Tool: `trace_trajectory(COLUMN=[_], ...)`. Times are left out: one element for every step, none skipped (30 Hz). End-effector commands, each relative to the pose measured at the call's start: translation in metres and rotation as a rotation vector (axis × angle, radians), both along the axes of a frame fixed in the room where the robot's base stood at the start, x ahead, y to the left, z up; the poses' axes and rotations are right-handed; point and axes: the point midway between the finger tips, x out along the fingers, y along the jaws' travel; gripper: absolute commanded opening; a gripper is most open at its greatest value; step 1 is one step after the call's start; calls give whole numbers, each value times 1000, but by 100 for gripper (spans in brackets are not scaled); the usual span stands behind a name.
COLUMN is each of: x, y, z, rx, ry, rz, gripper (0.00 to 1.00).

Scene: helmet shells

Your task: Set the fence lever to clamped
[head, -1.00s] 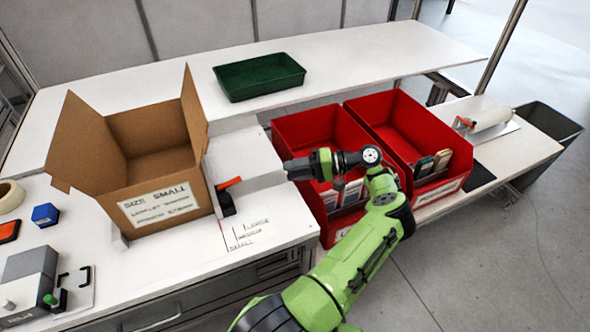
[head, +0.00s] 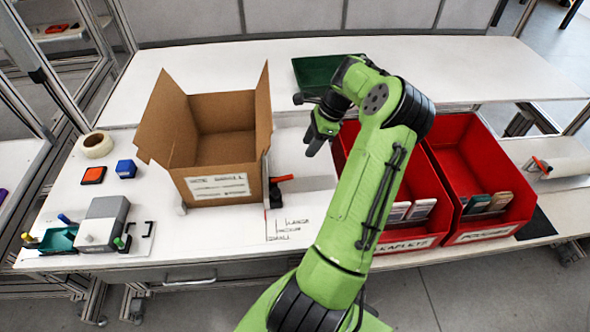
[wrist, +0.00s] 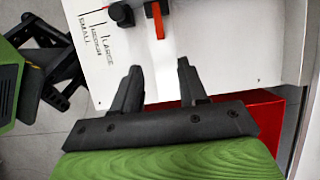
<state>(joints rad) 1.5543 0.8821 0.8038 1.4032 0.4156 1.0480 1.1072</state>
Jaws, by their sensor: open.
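The fence lever (head: 283,178) is a small orange-red handle beside the right side of the cardboard box, pointing to the right in the head view. A black block (head: 274,194) sits by its left end. In the wrist view the orange lever (wrist: 157,20) lies beyond the fingertips, next to a black knob-like part (wrist: 121,14). My gripper (head: 315,146) is up and to the right of the lever, pointing down, with a gap between them. In the wrist view my gripper (wrist: 160,70) is open, with nothing between its fingers.
The open cardboard box (head: 220,187) stands left of the lever. Size lines marked large, medium and small (head: 290,226) are on the white bench in front. Red bins (head: 470,160) stand to the right, and a green tray (head: 312,75) is behind my arm.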

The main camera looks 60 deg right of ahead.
Motion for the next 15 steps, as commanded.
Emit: trace_trajectory(x=[4, 6, 8, 11, 13, 16, 18, 21, 24, 26, 28, 30, 32, 34, 36], y=[4, 6, 9, 11, 13, 15, 17, 19, 22, 24, 25, 28, 29, 31, 32], z=[-14, -22, -32, -39, -46, -55, -62, -69, -79, -86, -92, -100, -106, -111, -117], rx=[5, 6, 7, 5, 6, 6, 5, 5, 6, 6, 5, 6, 4, 5, 3], ry=[0, 0, -1, -1, -1, -2, -3, -3, -3, -3, -2, -3, -3, -4, -4], rz=[4, 4, 4, 5, 5, 6, 6, 6, 7, 7, 5, 5, 5, 6, 5], gripper=[43, 43, 43, 43, 43, 43, 43, 43, 43, 43, 43, 43, 43, 43, 43])
